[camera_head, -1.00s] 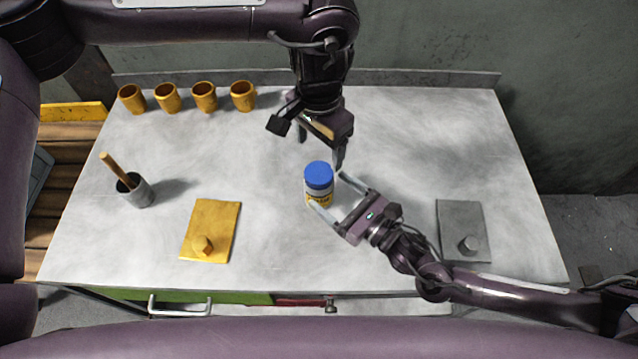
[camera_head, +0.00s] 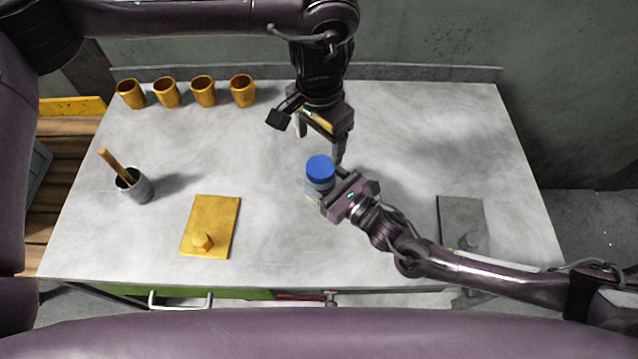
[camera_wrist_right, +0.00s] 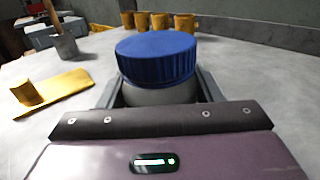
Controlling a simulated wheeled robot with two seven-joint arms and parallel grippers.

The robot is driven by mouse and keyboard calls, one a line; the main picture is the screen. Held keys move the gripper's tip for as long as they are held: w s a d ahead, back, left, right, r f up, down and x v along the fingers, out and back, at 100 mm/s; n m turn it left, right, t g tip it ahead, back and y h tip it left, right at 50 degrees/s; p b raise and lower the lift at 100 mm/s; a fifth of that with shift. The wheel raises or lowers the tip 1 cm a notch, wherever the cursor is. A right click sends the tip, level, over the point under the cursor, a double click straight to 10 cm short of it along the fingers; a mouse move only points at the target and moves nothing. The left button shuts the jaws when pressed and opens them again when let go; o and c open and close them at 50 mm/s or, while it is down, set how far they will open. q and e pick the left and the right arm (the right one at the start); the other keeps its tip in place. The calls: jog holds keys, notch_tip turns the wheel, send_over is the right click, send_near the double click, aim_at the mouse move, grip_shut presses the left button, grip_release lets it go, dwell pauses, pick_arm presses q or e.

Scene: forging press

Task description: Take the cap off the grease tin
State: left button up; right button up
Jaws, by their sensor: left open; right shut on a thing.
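The grease tin (camera_head: 315,185) stands upright near the middle of the table, with its blue ribbed cap (camera_head: 320,168) on top. My right gripper (camera_head: 328,186) is shut on the tin's body from the lower right, below the cap. In the right wrist view the cap (camera_wrist_right: 156,57) sits above the pale tin body (camera_wrist_right: 160,95), which lies between the two fingers. The tin's lower part is hidden by my right gripper. My left gripper (camera_head: 318,148) is open and empty, pointing down just behind and above the cap, apart from it.
Several yellow cups (camera_head: 204,91) stand in a row at the back left. A grey pot (camera_head: 138,188) with a wooden-handled tool stands at the left. A yellow plate (camera_head: 217,222) lies front left and a grey plate (camera_head: 461,218) front right. The back right of the table is clear.

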aim_at(321, 166)
jog(key=c, duration=0.7)
pick_arm(q)
jog(key=shift+m, duration=0.3)
pick_arm(e)
grip_shut()
pick_arm(q)
jog(key=m, duration=0.6)
jog(key=shift+m, duration=0.4)
jog(key=m, duration=0.6)
jog(key=shift+m, duration=0.3)
jog(key=m, duration=0.8)
jog(key=shift+d+m, duration=0.1)
jog(key=shift+m, duration=0.3)
jog(key=m, duration=0.6)
jog(key=shift+m, duration=0.3)
jog(key=m, duration=0.6)
jog(key=shift+w+m, duration=0.1)
jog(key=shift+m, duration=0.2)
jog(key=m, duration=1.2)
jog(key=shift+m, duration=0.4)
jog(key=m, duration=0.4)
jog(key=shift+m, duration=0.4)
jog(key=shift+f, duration=0.5)
notch_tip(321, 166, down, 7)
